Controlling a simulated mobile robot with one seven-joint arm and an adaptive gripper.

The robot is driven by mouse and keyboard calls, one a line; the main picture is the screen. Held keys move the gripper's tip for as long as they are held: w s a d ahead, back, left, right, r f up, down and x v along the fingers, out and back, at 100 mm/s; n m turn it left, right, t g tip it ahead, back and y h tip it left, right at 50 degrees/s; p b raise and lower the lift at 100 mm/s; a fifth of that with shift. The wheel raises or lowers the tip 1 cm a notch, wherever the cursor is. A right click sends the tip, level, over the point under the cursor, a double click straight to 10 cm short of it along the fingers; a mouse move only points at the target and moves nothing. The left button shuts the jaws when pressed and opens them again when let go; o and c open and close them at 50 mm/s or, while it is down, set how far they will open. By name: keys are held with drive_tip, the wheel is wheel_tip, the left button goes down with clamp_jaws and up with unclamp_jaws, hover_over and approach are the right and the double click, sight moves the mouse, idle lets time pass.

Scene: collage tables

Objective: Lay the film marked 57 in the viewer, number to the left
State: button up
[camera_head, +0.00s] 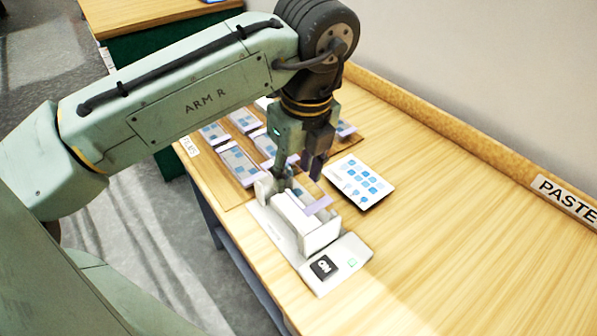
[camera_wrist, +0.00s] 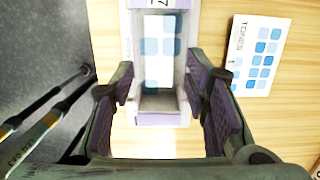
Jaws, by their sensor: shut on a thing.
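My gripper (camera_head: 300,175) is low over the white viewer (camera_head: 340,262), fingers pointing down. In the wrist view its two purple-padded fingers (camera_wrist: 162,98) are closed on the sides of a lavender-framed film (camera_wrist: 139,50) with a pale window and blue squares. Only a 7 shows of its number, cut off at the top edge of that view. In the head view a lavender strip of the film (camera_head: 319,205) shows beside the viewer's raised white part. Whether the film touches the viewer, I cannot tell.
Several other films (camera_head: 240,166) lie on the brown area to the left and behind my gripper. A white TONES card (camera_head: 372,187) with blue squares lies right of the viewer and also shows in the wrist view (camera_wrist: 247,25). The right side of the table is clear, up to the raised wooden edge (camera_head: 460,130).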

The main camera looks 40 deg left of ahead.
sight(295, 210)
drive_tip(key=shift+d, duration=0.1)
wheel_tip(295, 210, down, 3)
drive_tip(key=b, duration=0.3)
drive_tip(key=shift+f+b, duration=0.9)
drive_tip(key=shift+f, duration=1.2)
drive_tip(key=o, duration=1.1)
drive_tip(key=shift+c, duration=0.2)
drive_tip(key=shift+r, duration=0.1)
drive_tip(key=r, duration=0.4)
drive_tip(key=d+r, duration=0.1)
drive_tip(key=r, duration=0.6)
drive_tip(key=shift+s+d+r, duration=0.3)
drive_tip(key=shift+s+r, duration=0.05)
drive_tip(key=shift+r, duration=0.05)
